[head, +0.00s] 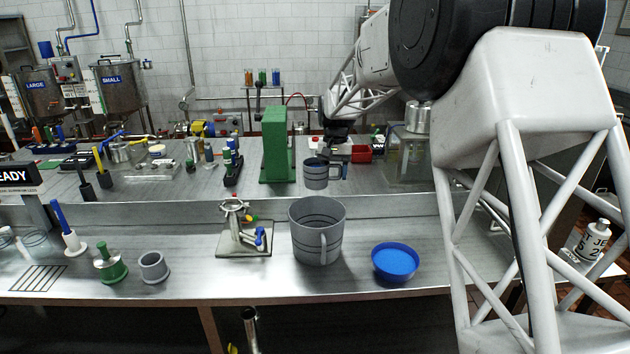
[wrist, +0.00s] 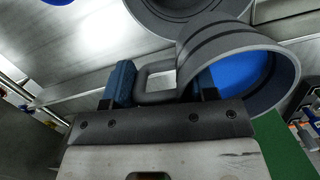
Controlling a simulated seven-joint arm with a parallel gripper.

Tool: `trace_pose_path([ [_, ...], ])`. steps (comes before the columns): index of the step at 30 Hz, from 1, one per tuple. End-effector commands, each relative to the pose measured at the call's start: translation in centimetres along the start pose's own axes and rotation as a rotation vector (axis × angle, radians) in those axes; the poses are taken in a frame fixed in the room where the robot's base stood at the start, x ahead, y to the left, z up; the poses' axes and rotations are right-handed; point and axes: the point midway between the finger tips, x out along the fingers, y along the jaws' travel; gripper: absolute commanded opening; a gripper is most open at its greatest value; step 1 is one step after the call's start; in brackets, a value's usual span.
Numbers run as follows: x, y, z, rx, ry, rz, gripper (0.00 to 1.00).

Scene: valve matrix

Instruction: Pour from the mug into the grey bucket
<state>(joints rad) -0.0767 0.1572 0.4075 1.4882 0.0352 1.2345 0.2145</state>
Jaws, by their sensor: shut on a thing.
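The grey mug (head: 316,177) with dark bands hangs upright, or nearly so, in my gripper (head: 338,165), behind and above the grey bucket in the head view. In the wrist view my gripper (wrist: 160,88) has its blue-padded fingers on either side of the mug's handle (wrist: 153,82). The mug (wrist: 285,75) shows blue inside, which looks like liquid. The large grey bucket (head: 317,232) stands upright on the front counter, its handle facing the camera. Part of the bucket (wrist: 180,12) shows at the top of the wrist view, beyond the mug. The bucket's inner bottom is hidden.
A blue bowl (head: 395,262) stands right of the bucket. A valve stand (head: 243,238) stands to its left. A tall green block (head: 275,145) is close to the left of the mug on the raised rear shelf. A red tray (head: 361,154) lies behind my gripper.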

Motion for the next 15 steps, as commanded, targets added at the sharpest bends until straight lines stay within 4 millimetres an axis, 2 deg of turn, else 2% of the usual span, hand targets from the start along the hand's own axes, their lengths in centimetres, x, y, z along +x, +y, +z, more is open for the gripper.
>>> trace_pose_path([
  [4, 0.0, 1.9, -1.4, -0.042, 0.001, 0.006, 0.16],
  [15, 0.3, 5.1, -3.5, -0.096, 0.000, 0.014, 0.16],
])
